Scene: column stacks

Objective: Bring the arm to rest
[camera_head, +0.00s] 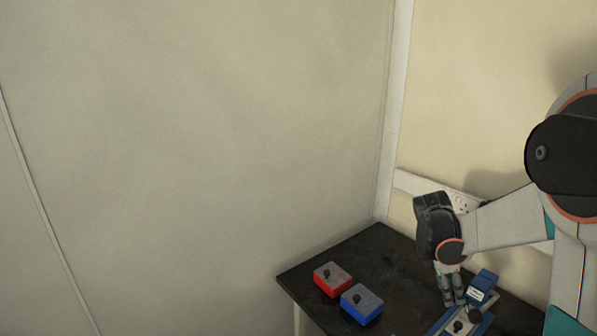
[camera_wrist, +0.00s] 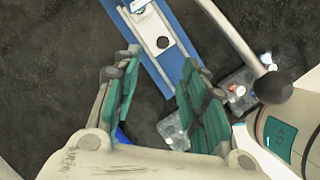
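My gripper (camera_head: 455,303) points down over the right part of the black table, just behind and above a blue fixture with a pale metal strip (camera_head: 453,325). In the wrist view my gripper (camera_wrist: 160,60) has its two green-padded fingers apart, with nothing held between them. The fixture (camera_wrist: 182,52) lies beyond the fingertips there, with a round dark hole in its strip. A metal lever with a black ball (camera_wrist: 273,87) reaches over from the right. The gap between fingertips and fixture is hard to judge.
A red box (camera_head: 332,280) and a blue box (camera_head: 361,304), each with a grey top and black knob, stand on the black table (camera_head: 375,250) to the left. Walls stand behind. The table's back left is clear.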

